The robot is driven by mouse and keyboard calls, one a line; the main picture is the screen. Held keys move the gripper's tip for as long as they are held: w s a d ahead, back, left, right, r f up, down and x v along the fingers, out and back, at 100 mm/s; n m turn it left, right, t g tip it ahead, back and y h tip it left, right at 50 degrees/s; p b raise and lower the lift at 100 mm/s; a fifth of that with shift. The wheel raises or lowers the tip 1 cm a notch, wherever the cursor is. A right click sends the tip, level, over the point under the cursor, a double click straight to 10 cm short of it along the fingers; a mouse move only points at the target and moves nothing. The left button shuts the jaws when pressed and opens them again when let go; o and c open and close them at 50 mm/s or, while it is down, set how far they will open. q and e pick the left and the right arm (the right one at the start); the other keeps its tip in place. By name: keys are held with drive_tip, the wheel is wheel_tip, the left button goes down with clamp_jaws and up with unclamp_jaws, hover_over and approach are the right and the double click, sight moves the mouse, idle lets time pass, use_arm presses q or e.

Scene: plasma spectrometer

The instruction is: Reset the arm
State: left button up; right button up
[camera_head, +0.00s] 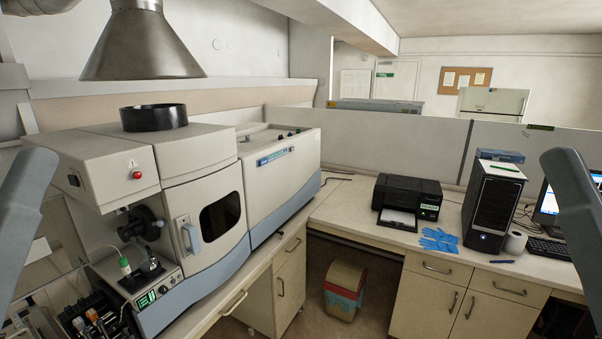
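Parts of my two arms show at the picture's sides. A blue-grey link of my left arm runs down the left edge, and a blue-grey link of my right arm runs down the right side. Neither gripper is in view, so I cannot see what either one holds. The plasma spectrometer (186,172) stands on the left bench, with its chamber door closed. A small bottle with a green cap (124,267) and a green lit display (146,299) are at its lower left front.
A black printer (408,194), blue gloves (438,239), a computer tower (491,207), a paper roll (515,243) and a keyboard (548,250) are on the right bench. A metal exhaust hood (142,45) hangs above the spectrometer. A bin (344,290) stands on the floor between benches.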

use_arm(q)
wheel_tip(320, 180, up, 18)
drive_tip(key=p, duration=1.4)
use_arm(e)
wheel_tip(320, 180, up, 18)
use_arm(q)
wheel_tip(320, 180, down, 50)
drive_tip(key=b, duration=4.9)
drive_tip(key=shift+b, duration=0.4)
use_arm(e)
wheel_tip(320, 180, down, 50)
